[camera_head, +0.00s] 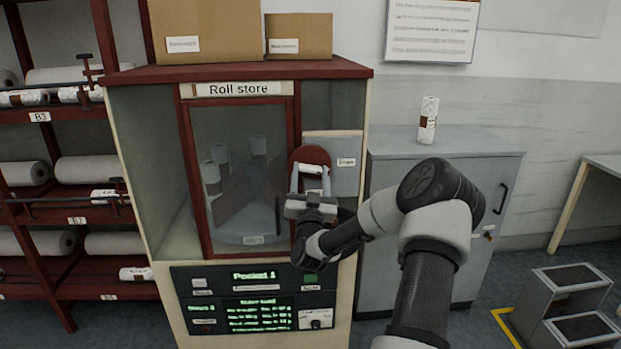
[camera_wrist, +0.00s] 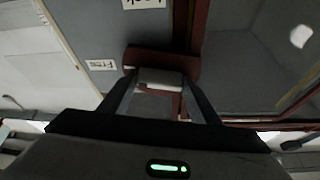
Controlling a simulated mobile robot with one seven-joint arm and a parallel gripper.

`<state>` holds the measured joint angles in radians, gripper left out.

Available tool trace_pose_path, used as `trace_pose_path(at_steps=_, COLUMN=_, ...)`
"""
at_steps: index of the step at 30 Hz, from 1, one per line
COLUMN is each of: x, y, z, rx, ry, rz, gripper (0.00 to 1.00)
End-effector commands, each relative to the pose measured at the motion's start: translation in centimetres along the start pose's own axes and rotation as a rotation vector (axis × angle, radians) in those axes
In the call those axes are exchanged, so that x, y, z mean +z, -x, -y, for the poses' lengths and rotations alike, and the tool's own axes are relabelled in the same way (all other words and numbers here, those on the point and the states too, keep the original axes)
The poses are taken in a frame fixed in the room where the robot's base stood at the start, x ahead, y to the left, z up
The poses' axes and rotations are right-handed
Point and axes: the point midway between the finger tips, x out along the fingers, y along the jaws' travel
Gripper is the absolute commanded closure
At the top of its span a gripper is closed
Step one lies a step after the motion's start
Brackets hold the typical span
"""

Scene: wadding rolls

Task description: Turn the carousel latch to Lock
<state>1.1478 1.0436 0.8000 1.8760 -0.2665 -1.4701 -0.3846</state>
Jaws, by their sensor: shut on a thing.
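The carousel latch (camera_head: 311,154) is a dark red piece on the grey panel right of the Roll store window. In the wrist view the latch (camera_wrist: 160,59) has a pale bar across it. My gripper (camera_head: 310,174) is shut on the latch, with one finger at each end of that bar in the wrist view (camera_wrist: 160,80). The Free label (camera_wrist: 101,64) is beside the latch, and the Lock label (camera_wrist: 143,3) is at the picture's top edge, apart from it. My gripper hides the lower part of the latch in the head view.
The Roll store cabinet (camera_head: 355,215) has a glass door (camera_head: 240,180) with white rolls behind it and a control panel (camera_head: 260,310) reading Pocket below. A grey cabinet (camera_head: 400,150) with a wrapped roll (camera_head: 428,120) stands right. A roll rack (camera_head: 60,220) is left.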

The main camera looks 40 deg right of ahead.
Motion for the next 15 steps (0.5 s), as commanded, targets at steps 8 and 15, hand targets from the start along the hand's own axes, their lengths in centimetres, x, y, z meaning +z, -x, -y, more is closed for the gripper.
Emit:
trace_pose_path(at_steps=8, x=0.16, y=0.1, z=0.25, rx=0.096, ry=-0.236, rz=-0.001, gripper=0.66)
trace_pose_path(at_steps=15, x=0.02, y=0.05, z=0.39, rx=0.184, ry=-0.447, rz=-0.001, gripper=0.66)
